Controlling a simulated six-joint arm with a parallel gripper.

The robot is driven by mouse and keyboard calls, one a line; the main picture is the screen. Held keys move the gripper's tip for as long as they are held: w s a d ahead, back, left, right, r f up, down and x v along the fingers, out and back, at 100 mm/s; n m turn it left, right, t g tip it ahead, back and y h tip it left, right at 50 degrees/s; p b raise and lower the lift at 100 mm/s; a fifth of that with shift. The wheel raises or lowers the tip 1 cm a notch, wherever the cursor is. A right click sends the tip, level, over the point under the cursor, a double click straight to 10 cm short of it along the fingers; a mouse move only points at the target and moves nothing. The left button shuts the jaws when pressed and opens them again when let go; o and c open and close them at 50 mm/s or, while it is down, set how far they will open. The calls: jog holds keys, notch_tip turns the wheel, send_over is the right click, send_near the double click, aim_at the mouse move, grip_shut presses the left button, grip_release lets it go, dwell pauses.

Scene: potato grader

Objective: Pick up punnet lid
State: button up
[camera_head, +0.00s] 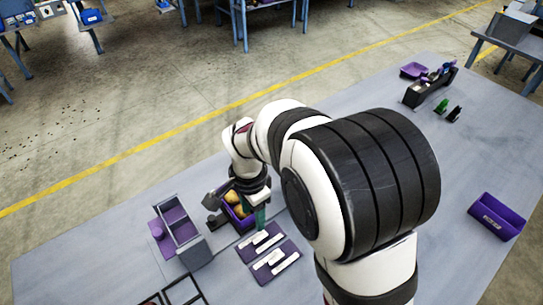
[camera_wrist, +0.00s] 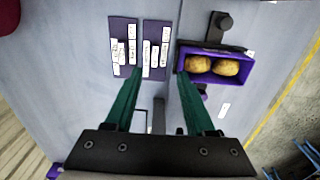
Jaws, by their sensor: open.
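My gripper (camera_wrist: 160,71) has two green fingers spread wide with nothing between the tips. In the head view my gripper (camera_head: 260,218) is low over the near left of the table, beside the purple punnet (camera_head: 247,222). In the wrist view the punnet (camera_wrist: 247,81) is right of the fingers, open on top, with two potatoes (camera_wrist: 198,64) in it. Two flat purple panels with white labels, a left one (camera_wrist: 116,72) and a right one (camera_wrist: 148,23), lie ahead of the fingertips. I cannot tell whether either panel is the punnet lid.
A grey stand with purple parts (camera_head: 186,232) is left of the punnet. A purple bin (camera_head: 497,217) sits at the right, and a dark rack (camera_head: 430,88) and purple tray (camera_head: 413,70) are at the far end. The table middle right is clear.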

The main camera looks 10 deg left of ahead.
aim_at(259, 239)
jog(key=f, duration=0.7)
jog(key=d+f, duration=0.1)
jog(key=f, duration=0.3)
jog(key=shift+s, duration=0.15)
grip_shut()
